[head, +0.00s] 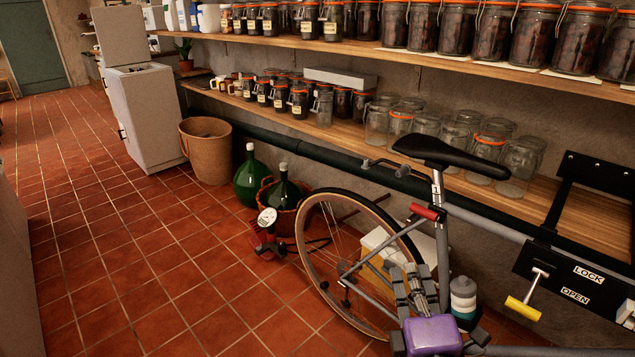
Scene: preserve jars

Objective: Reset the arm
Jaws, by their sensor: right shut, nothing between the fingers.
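My right gripper (415,275) is at the lower middle right of the head view, with its purple body nearest me and its grey fingers pointing up and away. It is shut and holds nothing. It shows in front of the bicycle (440,200), overlapping the frame near the rear wheel; I cannot tell whether it touches it. My left gripper is not in view.
Upper shelf (400,55) holds filled jars; lower shelf (340,132) holds filled and empty jars. A LOCK/OPEN panel (570,280) is right.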

